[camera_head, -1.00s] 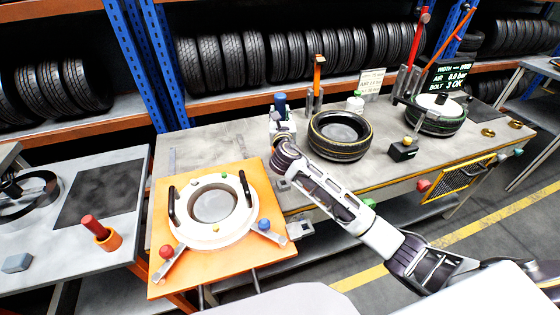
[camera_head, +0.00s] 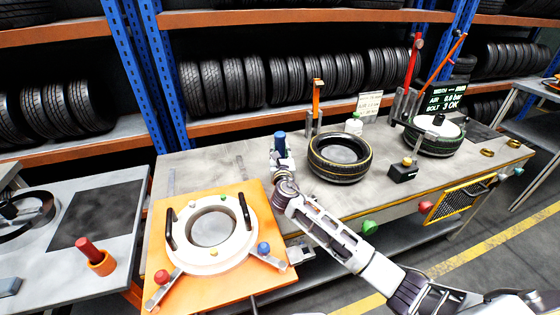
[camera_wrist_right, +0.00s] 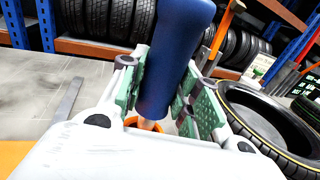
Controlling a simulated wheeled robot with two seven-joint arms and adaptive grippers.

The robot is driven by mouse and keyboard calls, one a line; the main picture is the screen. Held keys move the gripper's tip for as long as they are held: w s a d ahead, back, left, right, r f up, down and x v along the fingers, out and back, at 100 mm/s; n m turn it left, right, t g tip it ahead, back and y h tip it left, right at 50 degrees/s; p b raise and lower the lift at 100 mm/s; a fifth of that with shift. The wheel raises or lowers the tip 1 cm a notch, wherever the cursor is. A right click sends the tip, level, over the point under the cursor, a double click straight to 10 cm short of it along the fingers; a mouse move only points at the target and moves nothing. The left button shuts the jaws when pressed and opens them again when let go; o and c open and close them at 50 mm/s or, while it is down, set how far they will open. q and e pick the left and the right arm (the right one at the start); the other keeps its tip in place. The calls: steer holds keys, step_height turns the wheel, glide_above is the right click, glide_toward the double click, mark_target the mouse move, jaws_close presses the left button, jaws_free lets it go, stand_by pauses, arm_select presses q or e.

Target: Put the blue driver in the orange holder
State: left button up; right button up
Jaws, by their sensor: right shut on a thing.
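The blue driver (camera_head: 280,142) is upright in my right gripper (camera_head: 282,160), above the grey bench behind the orange board. The driver also fills the middle of the right wrist view (camera_wrist_right: 172,62), between the green finger pads, with its top leaning right there. My right gripper is shut on it. Below its lower end, the wrist view shows part of an orange ring, the orange holder (camera_wrist_right: 131,122), around a pale shaft; its base is hidden, and I cannot tell how deep the shaft sits. My left gripper is not in view.
A tyre (camera_head: 340,158) lies close to the right of the gripper. The orange board (camera_head: 258,210) with a white ring fixture (camera_head: 237,240) stands in front. A red driver (camera_head: 88,246) stands in another orange holder (camera_head: 104,265) on the left table.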

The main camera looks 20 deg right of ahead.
steer(key=shift+r, duration=0.15)
steer(key=shift+f, duration=1.95)
steer(key=o, duration=0.6)
steer(key=shift+f+b, duration=0.15)
steer(key=shift+b, duration=0.15)
steer(key=o, duration=0.4)
